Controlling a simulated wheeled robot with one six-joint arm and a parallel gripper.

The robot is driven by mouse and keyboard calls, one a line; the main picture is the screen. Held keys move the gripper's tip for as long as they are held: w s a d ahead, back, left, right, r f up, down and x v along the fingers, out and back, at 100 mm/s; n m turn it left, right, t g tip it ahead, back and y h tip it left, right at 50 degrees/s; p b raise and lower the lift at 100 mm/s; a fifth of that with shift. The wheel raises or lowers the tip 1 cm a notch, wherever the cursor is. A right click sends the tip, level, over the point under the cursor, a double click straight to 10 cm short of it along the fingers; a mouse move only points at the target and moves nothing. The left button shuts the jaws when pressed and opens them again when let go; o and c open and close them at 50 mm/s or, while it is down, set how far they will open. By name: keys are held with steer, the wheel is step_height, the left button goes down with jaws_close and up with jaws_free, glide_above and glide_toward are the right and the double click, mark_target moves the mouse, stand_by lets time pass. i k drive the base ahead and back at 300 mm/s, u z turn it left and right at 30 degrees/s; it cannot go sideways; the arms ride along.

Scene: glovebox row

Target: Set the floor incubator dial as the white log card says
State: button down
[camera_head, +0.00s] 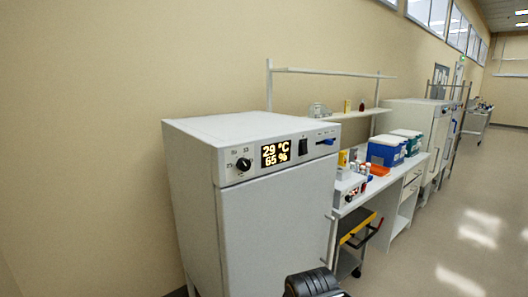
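The floor incubator (277,235) is a tall white cabinet left of centre with its door shut. Its dial (243,164) is a black round knob on the front panel, with small marks around it that are too small to read for certain. Right of the dial, a lit display (276,153) reads 29 °C and 65 %. I cannot make out a white log card in this view. A dark part of mine shows at the bottom edge, in front of and below the incubator door. No gripper fingers are visible.
A black switch (303,147) and a blue part (326,141) sit right of the display. Beyond stands a bench with a small instrument (350,188) and blue boxes (385,151). The floor (440,240) at right is clear.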

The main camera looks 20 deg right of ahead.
mark_target(243, 164)
steer(key=z, duration=0.05)
steer(key=k, duration=1.05)
steer(key=u, duration=0.8)
steer(key=i, duration=1.35)
steer(key=z, duration=0.8)
